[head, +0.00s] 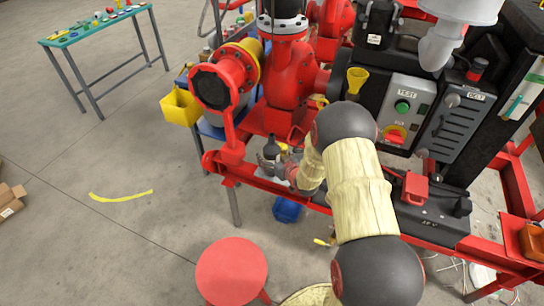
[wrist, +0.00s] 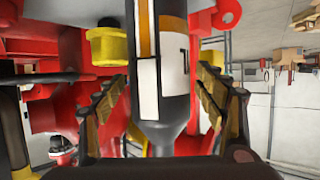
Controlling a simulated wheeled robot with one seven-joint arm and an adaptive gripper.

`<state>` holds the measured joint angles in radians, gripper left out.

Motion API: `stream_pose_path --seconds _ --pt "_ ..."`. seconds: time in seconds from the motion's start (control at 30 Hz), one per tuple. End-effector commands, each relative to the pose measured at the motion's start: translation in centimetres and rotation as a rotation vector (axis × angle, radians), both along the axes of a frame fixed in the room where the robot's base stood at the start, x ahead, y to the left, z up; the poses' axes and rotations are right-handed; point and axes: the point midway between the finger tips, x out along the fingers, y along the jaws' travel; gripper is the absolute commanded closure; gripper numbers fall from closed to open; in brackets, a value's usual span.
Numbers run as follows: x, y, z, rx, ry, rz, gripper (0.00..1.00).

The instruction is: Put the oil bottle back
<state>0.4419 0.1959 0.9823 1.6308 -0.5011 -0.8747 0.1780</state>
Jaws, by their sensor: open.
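The oil bottle (head: 271,150) is dark and stands on the red skid frame, just in front of the red pump. In the wrist view the bottle (wrist: 172,95) fills the middle, with a dark body, a white label and an orange stripe; its narrowing neck points down in that picture. My gripper (head: 284,166) is right beside the bottle in the head view, partly hidden by my arm. In the wrist view my gripper (wrist: 160,100) is open, with one finger on each side of the bottle and a visible gap at the right finger. The bottle's base is hard to make out.
The red pump (head: 290,75) and the control box with a green button (head: 403,106) stand close behind my arm. A yellow bin (head: 181,106) hangs at the left. A red round stool (head: 232,271) stands in front. A green-topped table (head: 97,25) is far left, with open floor between.

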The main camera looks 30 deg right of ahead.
Motion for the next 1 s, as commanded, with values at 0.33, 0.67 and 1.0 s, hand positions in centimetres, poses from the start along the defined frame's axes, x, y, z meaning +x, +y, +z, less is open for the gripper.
stream_pose_path --seconds 0.33,0.67,1.0 --pt "-4.5 0.0 2.4 0.001 0.000 -0.003 0.29" --pt "-9.8 0.2 4.5 0.000 0.000 -0.002 0.29" --pt "-9.7 0.3 8.9 -0.062 0.059 -0.015 0.29"
